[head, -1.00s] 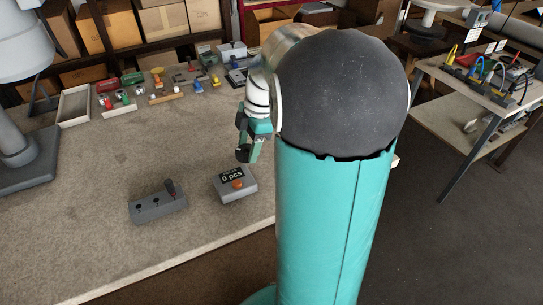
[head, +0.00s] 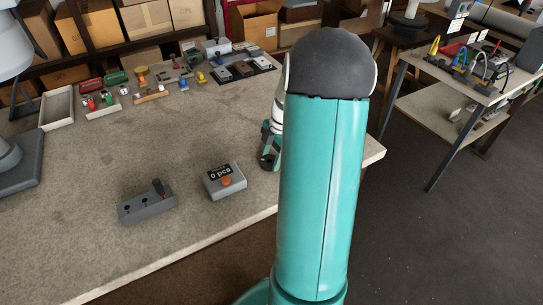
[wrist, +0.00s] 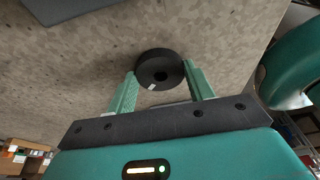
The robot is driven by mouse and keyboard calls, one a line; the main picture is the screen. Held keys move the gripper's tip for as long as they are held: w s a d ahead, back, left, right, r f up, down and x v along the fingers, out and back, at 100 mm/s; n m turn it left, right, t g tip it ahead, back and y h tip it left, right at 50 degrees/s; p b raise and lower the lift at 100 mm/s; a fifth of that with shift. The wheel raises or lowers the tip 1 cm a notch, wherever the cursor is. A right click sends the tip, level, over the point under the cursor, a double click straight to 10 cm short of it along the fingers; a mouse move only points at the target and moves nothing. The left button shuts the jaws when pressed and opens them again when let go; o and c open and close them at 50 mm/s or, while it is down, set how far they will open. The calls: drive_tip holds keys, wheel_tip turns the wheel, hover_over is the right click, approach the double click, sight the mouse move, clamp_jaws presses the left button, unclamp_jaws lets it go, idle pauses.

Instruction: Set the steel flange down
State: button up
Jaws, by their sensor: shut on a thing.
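The steel flange (wrist: 151,61) is a dark, round, thick disc with a hole and a small pale label. In the wrist view it sits between the two green fingers of my gripper (wrist: 160,72), which are shut on it at its sides. In the head view my gripper (head: 268,148) points down over the workbench (head: 110,165), to the right of the counter box, with the dark flange (head: 267,162) at its tips. My arm hides part of the gripper there. I cannot tell whether the flange touches the bench top.
A grey counter box reading "0 pcs" (head: 225,182) and a grey block with a lever (head: 147,205) stand left of my gripper. Trays (head: 57,108) and small parts line the back. The bench edge (head: 372,158) is close on the right. The middle is clear.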

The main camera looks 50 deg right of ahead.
drive_tip(key=shift+f, duration=0.15)
drive_tip(key=o, duration=1.1)
drive_tip(key=shift+o, duration=0.2)
drive_tip(key=v, duration=1.2)
drive_tip(key=a+r+m+t+h, duration=0.1)
drive_tip(key=a+r+m, duration=0.25)
drive_tip(key=a, duration=0.65)
drive_tip(key=a+r+m+h, duration=0.25)
drive_tip(key=a+r, duration=0.25)
drive_tip(key=a, duration=0.5)
drive_tip(key=s+a+m+t, duration=0.1)
drive_tip(key=s+a+m, duration=0.3)
drive_tip(key=a, duration=0.3)
drive_tip(key=s+a+m+t, duration=0.2)
drive_tip(key=s+a+m, duration=0.2)
drive_tip(key=a, duration=0.4)
drive_tip(key=shift+a+r+t, duration=0.2)
drive_tip(key=shift+r+t, duration=0.05)
drive_tip(key=shift+t, duration=0.05)
